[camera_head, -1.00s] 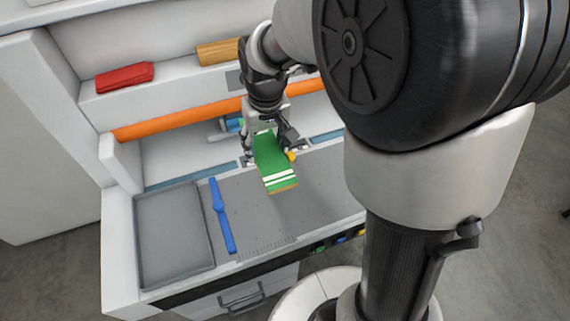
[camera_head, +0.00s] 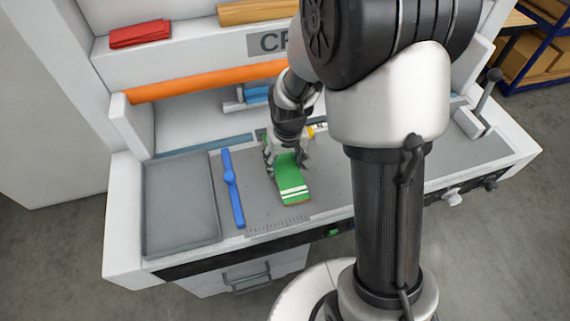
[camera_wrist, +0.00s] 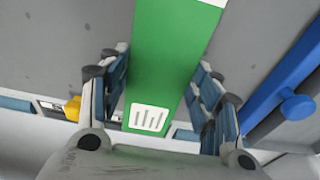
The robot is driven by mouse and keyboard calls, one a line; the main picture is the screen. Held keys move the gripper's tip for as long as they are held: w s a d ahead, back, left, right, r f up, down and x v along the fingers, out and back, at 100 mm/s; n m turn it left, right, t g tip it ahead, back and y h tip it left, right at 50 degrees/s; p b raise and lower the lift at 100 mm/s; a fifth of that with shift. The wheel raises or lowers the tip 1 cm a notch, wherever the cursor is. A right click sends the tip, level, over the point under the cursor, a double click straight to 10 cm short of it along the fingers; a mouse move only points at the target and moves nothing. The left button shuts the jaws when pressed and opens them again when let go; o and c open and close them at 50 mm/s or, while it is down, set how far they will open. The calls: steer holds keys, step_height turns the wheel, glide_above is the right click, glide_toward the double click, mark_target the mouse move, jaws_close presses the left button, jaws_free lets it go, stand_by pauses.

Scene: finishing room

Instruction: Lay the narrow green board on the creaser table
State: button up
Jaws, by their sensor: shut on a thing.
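The narrow green board (camera_head: 292,184) has white stripes near its front end and a brown front edge. It is in my gripper (camera_head: 286,165), over the grey creaser table (camera_head: 330,200). In the wrist view the green board (camera_wrist: 168,70) runs between the two fingers (camera_wrist: 160,100), with a white barred label near its end. I cannot tell whether its underside touches the table. The fingers hide part of its sides.
A blue bar with a knob (camera_head: 232,188) lies left of the board, beside a grey tray (camera_head: 181,205). An orange roller (camera_head: 205,82) spans behind. A red bundle (camera_head: 140,33) sits on the upper shelf. A lever (camera_head: 486,98) stands at the right.

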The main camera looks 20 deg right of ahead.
mark_target(287, 170)
steer(key=shift+f, duration=0.4)
steer(key=shift+f, duration=0.2)
steer(key=o, duration=1.1)
steer(key=shift+c, duration=0.2)
steer(key=shift+r, duration=0.15)
steer(key=s+r+p, duration=0.1)
steer(key=s+r, duration=0.2)
steer(key=r, duration=0.5)
steer(key=s+r+t+p, duration=0.1)
steer(key=s+r+p, duration=0.1)
steer(key=s+r, duration=0.35)
steer(key=s+r+p, duration=0.1)
steer(key=s+r, duration=0.1)
steer(key=r, duration=0.7)
steer(key=s+r+t, duration=0.1)
steer(key=s+r, duration=0.3)
steer(key=s, duration=0.7)
steer(key=shift+t, duration=0.4)
